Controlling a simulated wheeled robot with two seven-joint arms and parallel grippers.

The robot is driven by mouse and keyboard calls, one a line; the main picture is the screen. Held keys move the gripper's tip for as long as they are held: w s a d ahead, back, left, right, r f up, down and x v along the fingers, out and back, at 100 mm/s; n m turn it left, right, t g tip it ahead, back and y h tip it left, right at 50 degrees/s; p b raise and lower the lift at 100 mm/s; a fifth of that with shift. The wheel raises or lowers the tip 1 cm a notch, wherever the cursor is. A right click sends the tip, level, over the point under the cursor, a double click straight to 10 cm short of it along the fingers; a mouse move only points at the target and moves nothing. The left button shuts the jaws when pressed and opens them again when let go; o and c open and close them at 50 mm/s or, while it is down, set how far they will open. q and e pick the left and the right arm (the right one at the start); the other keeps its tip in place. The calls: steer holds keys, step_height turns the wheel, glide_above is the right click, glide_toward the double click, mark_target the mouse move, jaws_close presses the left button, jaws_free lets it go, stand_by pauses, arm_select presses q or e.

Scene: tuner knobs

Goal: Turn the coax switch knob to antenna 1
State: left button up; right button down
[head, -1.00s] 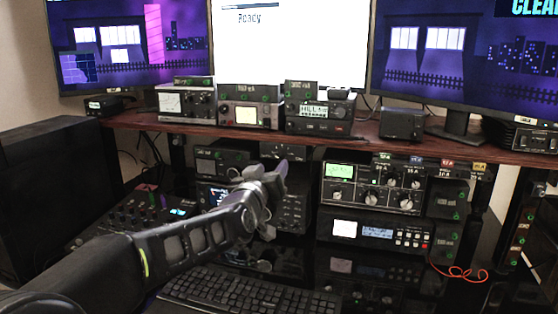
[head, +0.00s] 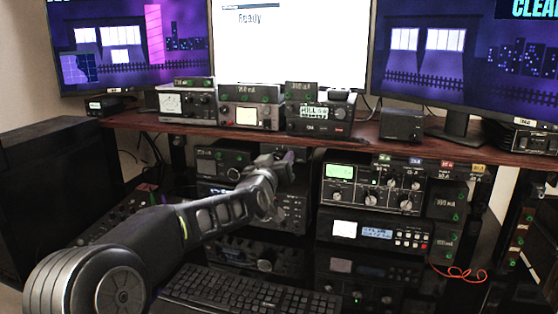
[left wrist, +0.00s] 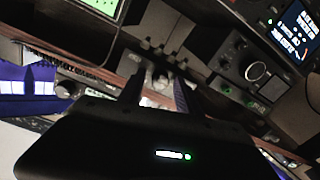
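My left gripper (head: 283,160) reaches in from the left, under the wooden shelf, in front of a small dark box between the stacked radios. It covers most of that box in the head view. In the left wrist view my left gripper (left wrist: 158,92) has its two dark fingers apart. A small greyish knob (left wrist: 160,78) on a dark box (left wrist: 160,28), which appears to be the coax switch, shows between the fingertips. Whether the fingers touch the knob I cannot tell, and its antenna marking is unreadable. My right gripper is not in view.
The wooden shelf (head: 350,132) runs just above my gripper. A tuner with a green display (head: 372,186) stands close on the right, and a dark radio (head: 222,160) on the left. A keyboard (head: 245,293) lies on the desk below.

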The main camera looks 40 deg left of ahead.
arm_select(q)
jaws_close()
steer(key=shift+m, duration=0.3)
stand_by(0.4)
steer(key=m, duration=0.4)
steer(key=shift+p, duration=0.35)
steer(key=shift+m, duration=1.6)
steer(key=shift+o, duration=0.8)
jaws_free()
steer(key=v, duration=0.8)
steer(key=shift+f, duration=0.15)
